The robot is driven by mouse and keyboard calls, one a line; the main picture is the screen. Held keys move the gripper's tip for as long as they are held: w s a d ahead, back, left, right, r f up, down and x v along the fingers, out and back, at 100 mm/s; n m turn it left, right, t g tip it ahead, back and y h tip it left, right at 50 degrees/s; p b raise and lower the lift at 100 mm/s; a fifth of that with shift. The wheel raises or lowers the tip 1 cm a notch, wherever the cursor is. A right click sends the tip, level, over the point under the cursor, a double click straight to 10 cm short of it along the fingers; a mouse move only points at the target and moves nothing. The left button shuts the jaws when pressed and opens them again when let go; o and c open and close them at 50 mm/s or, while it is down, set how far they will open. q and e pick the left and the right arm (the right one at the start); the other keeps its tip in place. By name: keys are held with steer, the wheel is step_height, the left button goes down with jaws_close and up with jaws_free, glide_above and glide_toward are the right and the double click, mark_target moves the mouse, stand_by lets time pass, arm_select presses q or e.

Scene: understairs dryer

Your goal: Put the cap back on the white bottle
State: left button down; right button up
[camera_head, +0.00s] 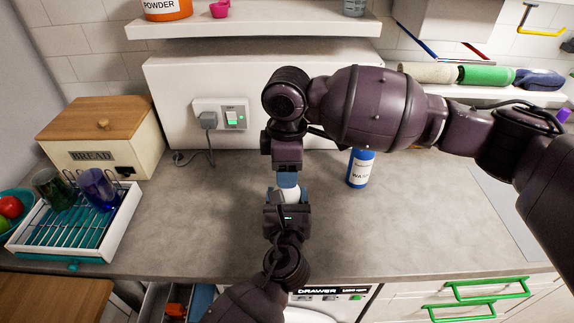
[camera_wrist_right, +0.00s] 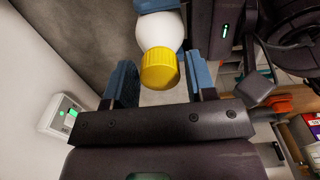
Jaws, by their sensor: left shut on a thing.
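The white bottle (camera_head: 292,194) is upright between the blue fingertips of my left gripper (camera_head: 287,198), which is shut on it above the counter. In the right wrist view the white bottle (camera_wrist_right: 172,30) carries the yellow ribbed cap (camera_wrist_right: 159,70) on its end. Whether the cap is fully seated I cannot tell. My right gripper (camera_head: 288,179) points down just above the bottle and hides the cap in the head view. In the right wrist view its blue fingers stand open on both sides of the cap, with gaps.
A blue wash bottle (camera_head: 361,169) stands on the counter (camera_head: 410,225) to the right. A bread box (camera_head: 105,142) and a dish rack (camera_head: 120,220) with glasses are at the left. A wall socket (camera_head: 221,114) with a plug is behind. The counter left of the grippers is clear.

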steer(key=c, duration=0.7)
steer(key=o, duration=1.1)
steer(key=shift+c, duration=0.2)
step_height(320, 180, up, 12)
arm_select(q)
steer(key=shift+c, duration=0.7)
jaws_free()
steer(key=shift+s, duration=0.1)
steer(key=s, duration=1)
steer(key=shift+s, duration=0.35)
arm_select(e)
steer(key=shift+f, duration=0.25)
